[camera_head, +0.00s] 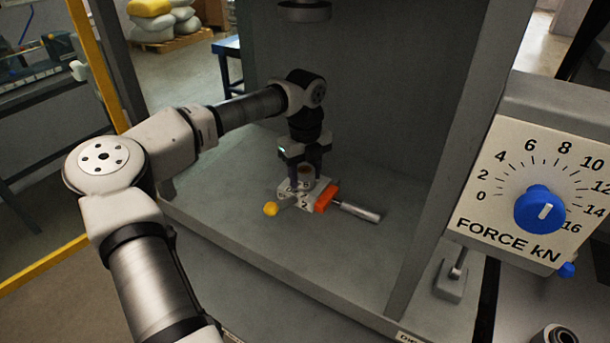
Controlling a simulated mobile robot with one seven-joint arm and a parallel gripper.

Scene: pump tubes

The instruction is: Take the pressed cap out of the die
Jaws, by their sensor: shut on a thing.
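My gripper (304,170) points straight down over the press bed, with its two dark fingers on either side of a small brownish round piece, which looks like the pressed cap (305,171). The fingers are shut on it. The cap is at or just above the top of the die (309,195), a pale block with markings on the bed. The fingers partly hide both, so I cannot tell whether the cap is clear of the die.
An orange part (326,198) and a metal cylinder (358,211) lie right of the die, a yellow knob (270,208) left. The press ram (304,10) hangs above. A grey upright (436,150) and the force dial (540,209) stand right. The front bed is clear.

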